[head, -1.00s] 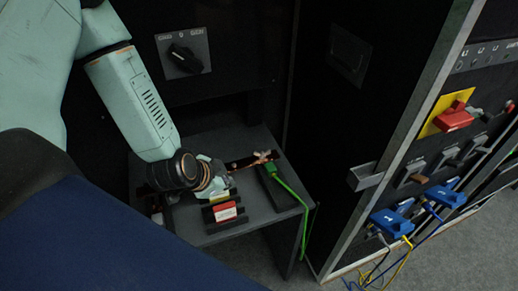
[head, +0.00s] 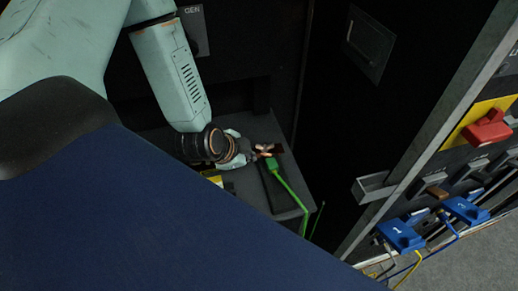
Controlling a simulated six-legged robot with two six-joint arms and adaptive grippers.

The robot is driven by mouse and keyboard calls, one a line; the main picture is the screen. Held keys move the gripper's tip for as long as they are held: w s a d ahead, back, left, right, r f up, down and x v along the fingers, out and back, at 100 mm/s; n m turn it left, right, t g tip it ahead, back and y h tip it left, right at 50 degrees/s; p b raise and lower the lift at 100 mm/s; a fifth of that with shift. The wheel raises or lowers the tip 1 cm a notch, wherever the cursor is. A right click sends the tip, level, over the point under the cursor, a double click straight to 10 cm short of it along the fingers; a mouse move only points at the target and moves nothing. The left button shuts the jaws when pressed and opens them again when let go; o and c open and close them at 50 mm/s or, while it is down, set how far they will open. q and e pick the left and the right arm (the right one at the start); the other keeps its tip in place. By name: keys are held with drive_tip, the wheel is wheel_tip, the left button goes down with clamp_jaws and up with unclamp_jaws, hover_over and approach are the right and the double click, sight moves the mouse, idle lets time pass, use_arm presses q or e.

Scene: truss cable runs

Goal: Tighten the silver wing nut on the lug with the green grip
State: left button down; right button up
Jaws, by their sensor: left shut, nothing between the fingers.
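The green grip (head: 271,164) sits at the end of a green cable (head: 291,192) on a small dark shelf. A small coppery and silver piece (head: 264,149) lies just beyond the grip, on a dark bar; I cannot make out the wing nut clearly there. My left gripper (head: 247,149) is shut and empty, its fingertips close to that piece from the left. I cannot tell whether they touch it. The wrist hides part of the bar. My right gripper is not in view.
A black cabinet stands to the right, with a small metal bracket (head: 373,188), blue plugs (head: 400,236) and a red handle (head: 488,129) on yellow. My blue body covers the lower left.

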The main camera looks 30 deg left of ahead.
sight(262, 150)
use_arm(q)
drive_tip(key=b+x, duration=0.1)
drive_tip(key=x, duration=0.5)
drive_tip(key=shift+s+f+b, duration=0.15)
drive_tip(key=shift+f+b, duration=0.1)
drive_tip(key=shift+b, duration=0.1)
drive_tip(key=w+a, duration=0.2)
drive_tip(key=w, duration=0.1)
drive_tip(key=shift+w+a+r, duration=0.15)
drive_tip(key=shift+w, duration=0.1)
drive_tip(key=shift+a, duration=0.1)
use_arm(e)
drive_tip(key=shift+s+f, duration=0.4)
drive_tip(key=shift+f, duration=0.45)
use_arm(q)
drive_tip(key=shift+s+r, duration=0.1)
drive_tip(key=shift+p, duration=0.3)
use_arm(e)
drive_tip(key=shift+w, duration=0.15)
use_arm(q)
drive_tip(key=shift+a+m, duration=0.1)
drive_tip(key=shift+m, duration=0.3)
drive_tip(key=shift+a+m+h, duration=0.1)
drive_tip(key=shift+m+h, duration=0.2)
drive_tip(key=shift+h, duration=0.1)
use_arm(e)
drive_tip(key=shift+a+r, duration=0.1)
use_arm(q)
drive_tip(key=shift+a+m, duration=0.15)
drive_tip(key=shift+m, duration=0.15)
